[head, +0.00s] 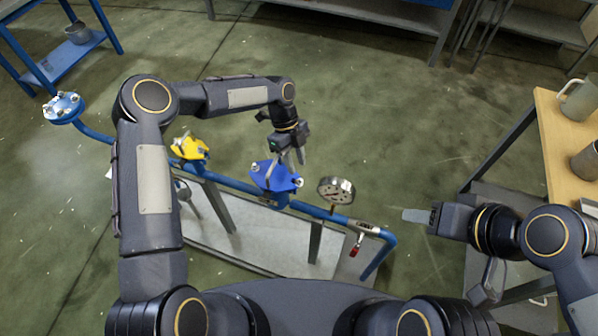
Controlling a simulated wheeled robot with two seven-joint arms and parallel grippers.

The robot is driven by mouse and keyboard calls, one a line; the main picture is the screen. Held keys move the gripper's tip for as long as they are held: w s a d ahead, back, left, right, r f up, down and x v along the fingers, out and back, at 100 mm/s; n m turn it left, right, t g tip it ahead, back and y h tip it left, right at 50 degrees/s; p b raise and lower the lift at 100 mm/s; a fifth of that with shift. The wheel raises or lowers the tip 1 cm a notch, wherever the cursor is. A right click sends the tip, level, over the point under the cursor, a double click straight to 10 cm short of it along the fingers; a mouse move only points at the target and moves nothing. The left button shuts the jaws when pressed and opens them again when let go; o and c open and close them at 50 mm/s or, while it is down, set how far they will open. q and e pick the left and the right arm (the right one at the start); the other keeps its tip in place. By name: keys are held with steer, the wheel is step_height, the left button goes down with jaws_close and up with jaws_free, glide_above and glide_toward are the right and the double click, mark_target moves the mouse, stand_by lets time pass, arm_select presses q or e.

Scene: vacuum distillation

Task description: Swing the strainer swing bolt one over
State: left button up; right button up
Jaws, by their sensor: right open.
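The blue strainer (268,178) sits on the blue pipe run near the middle of the head view. Small pale fittings that look like its swing bolts show at its rim, one at the right (298,182) and one at the left (254,168). My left gripper (286,163) reaches down from above, with its fingers at the far side of the strainer's top. Whether they touch a bolt, and how far apart they are, is too small to tell. My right gripper (416,215) is open and empty, well to the right of the strainer.
A yellow fitting (190,147) and a blue flange (63,107) are to the left. A wooden bench (556,140) with metal mugs stands at the right.

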mark_target(300, 179)
arm_select(q)
steer(key=p+x, duration=0.1)
steer(key=x, duration=0.4)
